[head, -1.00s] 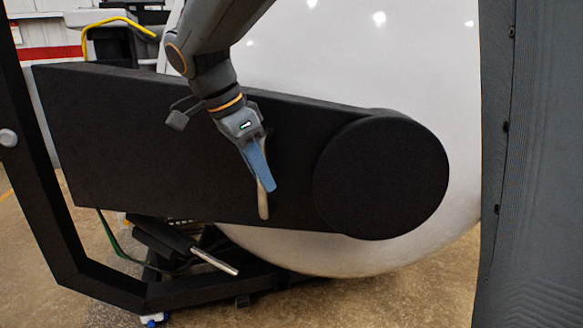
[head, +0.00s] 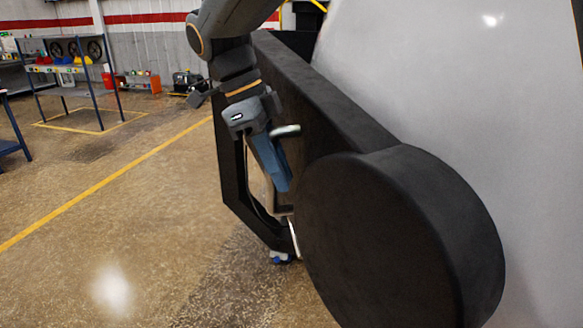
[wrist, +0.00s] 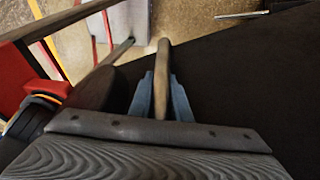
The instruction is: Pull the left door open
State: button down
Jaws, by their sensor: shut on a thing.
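The left door shows as a large pale grey dome (head: 450,90) with a broad black beam (head: 340,95) across its front, ending in a thick black disc (head: 400,230). A pale curved metal handle (wrist: 163,75) stands between the blue fingers in the wrist view. Part of the handle (head: 285,130) shows beside my gripper in the head view. My gripper (head: 280,183) points down by the beam's face, shut on the handle; the fingers (wrist: 163,100) lie on both sides of it. How far the door stands open I cannot tell.
A black frame (head: 230,165) stands behind my gripper, low at the beam's far end. Open concrete floor with a yellow line (head: 110,185) lies to the left. A shelf rack (head: 75,70) and red boxes (head: 140,82) stand by the far wall.

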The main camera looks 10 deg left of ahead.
jog(key=shift+s+d+r, duration=0.15)
jog(key=shift+d, duration=0.45)
jog(key=c, duration=1.9)
grip_release()
jog(key=shift+d, duration=0.35)
jog(key=shift+c, duration=0.2)
jog(key=shift+s+d+r, duration=0.2)
jog(key=shift+d, duration=0.4)
jog(key=shift+w+a, duration=0.1)
jog(key=b, duration=0.2)
send_near(296, 169)
jog(key=s+a+f, duration=0.2)
jog(key=s, duration=0.1)
jog(key=shift+s+d+r, duration=0.1)
jog(key=shift+s+r, duration=0.15)
jog(key=shift+r, duration=0.35)
